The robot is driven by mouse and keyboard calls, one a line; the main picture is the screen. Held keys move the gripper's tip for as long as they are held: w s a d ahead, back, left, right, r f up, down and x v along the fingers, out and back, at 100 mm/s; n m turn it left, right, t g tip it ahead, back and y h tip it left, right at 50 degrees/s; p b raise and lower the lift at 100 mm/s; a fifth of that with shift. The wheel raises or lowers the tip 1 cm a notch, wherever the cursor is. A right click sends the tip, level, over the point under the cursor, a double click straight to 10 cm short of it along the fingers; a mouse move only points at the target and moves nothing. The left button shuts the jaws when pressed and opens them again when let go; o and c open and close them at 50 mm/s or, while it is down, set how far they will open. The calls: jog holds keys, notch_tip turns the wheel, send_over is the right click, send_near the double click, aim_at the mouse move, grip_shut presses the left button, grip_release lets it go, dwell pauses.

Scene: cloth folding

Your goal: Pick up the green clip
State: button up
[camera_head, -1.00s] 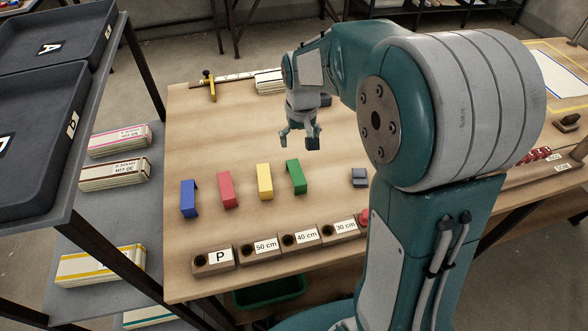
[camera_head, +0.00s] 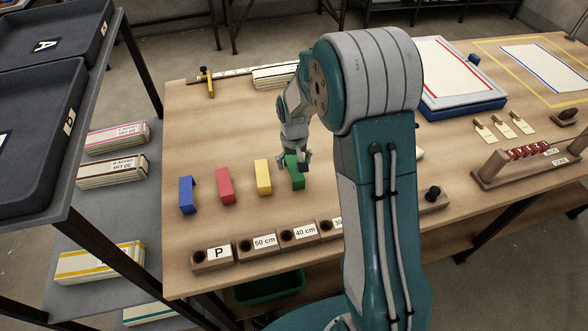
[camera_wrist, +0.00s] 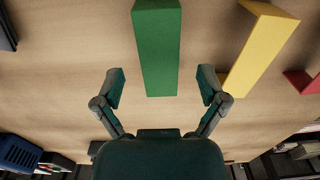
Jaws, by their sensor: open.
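The green clip (camera_head: 297,180) stands on the wooden table at the right end of a row of coloured clips. In the head view my gripper (camera_head: 294,167) is over its far end and hides part of it. In the wrist view the green clip (camera_wrist: 158,50) lies ahead, roughly centred between the fingers. My gripper (camera_wrist: 160,90) is open there, with one finger on each side of the clip's line and nothing held. I cannot tell the exact height of the fingers above the table.
A yellow clip (camera_head: 263,177) stands just left of the green one, then a red clip (camera_head: 225,186) and a blue clip (camera_head: 187,195). In the wrist view the yellow clip (camera_wrist: 256,45) is near the right finger. Labelled wooden blocks (camera_head: 212,259) line the front edge.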

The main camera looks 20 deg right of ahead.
notch_tip(320, 180, down, 3)
jog(key=shift+r, duration=0.2)
jog(key=c, duration=0.8)
jog(key=shift+r, duration=0.15)
jog(key=shift+r, duration=0.35)
notch_tip(320, 180, up, 2)
jog(key=shift+r, duration=0.15)
jog(key=w+a+r, duration=0.2)
jog(key=w+r, duration=0.7)
jog(key=w, duration=0.4)
jog(key=shift+w+a+r, duration=0.25)
jog(key=shift+a+r, duration=0.15)
